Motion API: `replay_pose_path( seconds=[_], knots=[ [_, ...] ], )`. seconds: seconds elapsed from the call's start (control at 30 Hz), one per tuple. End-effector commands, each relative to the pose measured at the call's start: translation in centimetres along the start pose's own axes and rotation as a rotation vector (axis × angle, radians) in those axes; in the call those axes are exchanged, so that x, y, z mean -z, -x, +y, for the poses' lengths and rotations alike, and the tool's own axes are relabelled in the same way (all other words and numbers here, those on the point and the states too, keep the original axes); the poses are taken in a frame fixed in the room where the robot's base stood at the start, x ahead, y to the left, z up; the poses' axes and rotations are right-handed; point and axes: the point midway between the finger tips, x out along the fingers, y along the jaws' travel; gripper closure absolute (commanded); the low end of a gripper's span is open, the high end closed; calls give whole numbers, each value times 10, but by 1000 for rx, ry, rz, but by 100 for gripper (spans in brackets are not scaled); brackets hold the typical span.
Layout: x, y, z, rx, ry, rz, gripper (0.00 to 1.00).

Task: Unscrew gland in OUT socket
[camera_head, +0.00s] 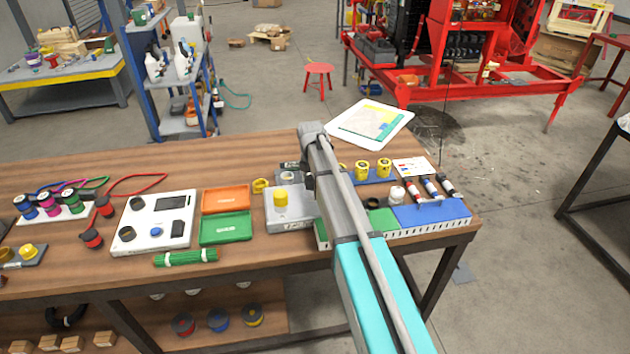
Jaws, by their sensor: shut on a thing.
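A grey block (292,222) stands on the workbench with an upright yellow gland (281,198) at its left part. Marks on the block's front are too small to read, so I cannot tell which socket is OUT. My gripper (310,182) points down by the block's right end, to the right of the yellow gland. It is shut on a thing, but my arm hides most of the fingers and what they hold.
Orange (226,198) and green (226,228) trays and a white panel (154,222) lie left of the block. Yellow-topped parts (373,169) stand behind and to the right. A blue-topped rack (430,214) lies to the right. Green rods (186,258) lie near the front edge.

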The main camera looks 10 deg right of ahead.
Motion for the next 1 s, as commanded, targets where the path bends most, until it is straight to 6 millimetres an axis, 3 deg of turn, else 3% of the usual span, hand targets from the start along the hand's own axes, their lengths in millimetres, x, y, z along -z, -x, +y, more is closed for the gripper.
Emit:
replay_pose_path(
  seconds=[0.4,0.7,0.73,0.9,1.0],
  knots=[
    [0,0,0,0,283,0,80],
    [0,0,0,0,306,0,80],
    [0,0,0,0,305,0,32],
    [0,0,0,0,304,0,0],
    [0,0,0,0,304,0,0]
  ],
)
